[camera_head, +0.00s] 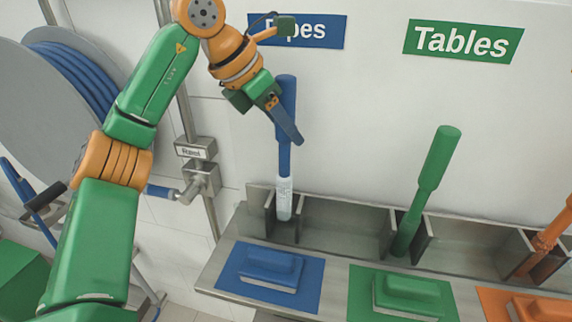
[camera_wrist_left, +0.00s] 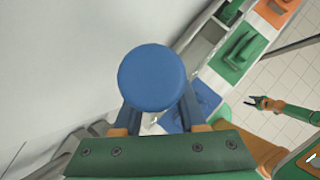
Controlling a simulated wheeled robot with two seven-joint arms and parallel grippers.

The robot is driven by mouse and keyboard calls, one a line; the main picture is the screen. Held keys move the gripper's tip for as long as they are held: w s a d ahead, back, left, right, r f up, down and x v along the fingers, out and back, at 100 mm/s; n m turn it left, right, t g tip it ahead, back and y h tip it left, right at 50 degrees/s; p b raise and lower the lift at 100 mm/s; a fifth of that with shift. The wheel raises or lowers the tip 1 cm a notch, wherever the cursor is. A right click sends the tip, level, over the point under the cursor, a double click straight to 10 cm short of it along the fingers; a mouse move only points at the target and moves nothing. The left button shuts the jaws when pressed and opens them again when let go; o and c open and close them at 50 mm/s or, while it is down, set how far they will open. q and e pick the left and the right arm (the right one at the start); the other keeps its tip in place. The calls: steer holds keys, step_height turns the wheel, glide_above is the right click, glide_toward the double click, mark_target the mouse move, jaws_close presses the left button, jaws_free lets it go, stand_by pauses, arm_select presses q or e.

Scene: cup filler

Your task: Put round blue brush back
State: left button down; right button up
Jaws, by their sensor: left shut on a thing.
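The round blue brush (camera_head: 285,155) is upright, with a long blue handle and white bristles at its lower end. My left gripper (camera_head: 283,122) is shut on its handle. In the left wrist view the round end of the handle (camera_wrist_left: 152,78) stands between the fingers, partly hiding them. The bristle end shows between the dividers of the leftmost rack slot (camera_head: 283,236), below the Pipes sign (camera_head: 297,30). I cannot tell whether it touches the slot. My right gripper (camera_wrist_left: 250,101) is small in the left wrist view, apart from the rack, and looks open and empty.
A round green brush (camera_head: 432,175) stands in the middle slot and an orange one (camera_head: 548,240) at the right. Blue (camera_head: 270,268) and green (camera_head: 412,292) flat brushes lie on coloured mats in front. A hose reel (camera_head: 75,75) and pipe are at the left.

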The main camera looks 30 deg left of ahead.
mark_target(280, 147)
arm_select(q)
step_height(280, 147, down, 5)
steer(key=shift+s+f+b, duration=0.1)
steer(key=shift+b, duration=0.45)
steer(key=shift+f, duration=0.2)
steer(key=shift+c, duration=2.4)
jaws_free()
steer(key=shift+r, duration=0.35)
steer(key=p+v, duration=0.2)
steer(key=v, duration=0.9)
steer(key=shift+s+a+r, duration=0.2)
steer(key=shift+r, duration=0.05)
